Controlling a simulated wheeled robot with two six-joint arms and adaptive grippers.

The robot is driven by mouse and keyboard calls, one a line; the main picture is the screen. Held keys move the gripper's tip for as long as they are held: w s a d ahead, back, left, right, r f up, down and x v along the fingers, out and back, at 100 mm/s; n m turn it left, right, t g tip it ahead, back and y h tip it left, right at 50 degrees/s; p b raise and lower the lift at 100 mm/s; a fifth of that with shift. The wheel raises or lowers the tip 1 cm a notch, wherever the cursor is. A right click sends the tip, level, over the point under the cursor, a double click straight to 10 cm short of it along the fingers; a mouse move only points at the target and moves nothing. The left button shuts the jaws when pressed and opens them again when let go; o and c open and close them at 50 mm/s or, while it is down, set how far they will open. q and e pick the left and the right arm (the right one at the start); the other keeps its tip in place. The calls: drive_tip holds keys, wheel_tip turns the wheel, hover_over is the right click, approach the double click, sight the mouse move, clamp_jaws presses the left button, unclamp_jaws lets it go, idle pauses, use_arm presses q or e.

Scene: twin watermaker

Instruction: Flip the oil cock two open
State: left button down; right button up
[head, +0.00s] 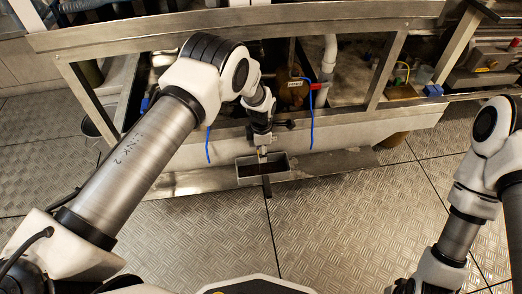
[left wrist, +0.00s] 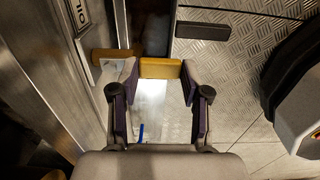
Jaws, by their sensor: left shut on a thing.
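My left gripper (head: 262,146) reaches down at the front of the metal frame, over a small grey open-topped tray (head: 285,166). In the left wrist view its two dark purple fingers (left wrist: 161,82) stand on either side of a yellow handle (left wrist: 160,68) and are shut on it. A second yellow piece (left wrist: 111,53) lies just left of the fingers, beside a label reading OIL (left wrist: 82,15). I cannot tell which cock number either yellow piece belongs to. The valve body behind the handle is mostly hidden. My right gripper is out of view.
The steel frame (head: 350,15) crosses the back, with a white pipe (head: 329,55) and blue hoses (head: 311,118) hanging inside. A metal wall (left wrist: 50,90) stands close on the left in the wrist view. The tread-plate floor (head: 350,220) in front is clear.

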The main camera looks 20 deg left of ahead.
use_arm(q)
drive_tip(key=c, duration=0.5)
unclamp_jaws()
drive_tip(key=shift+f, duration=0.1)
drive_tip(key=shift+c, duration=0.2)
wheel_tip(320, 180, up, 12)
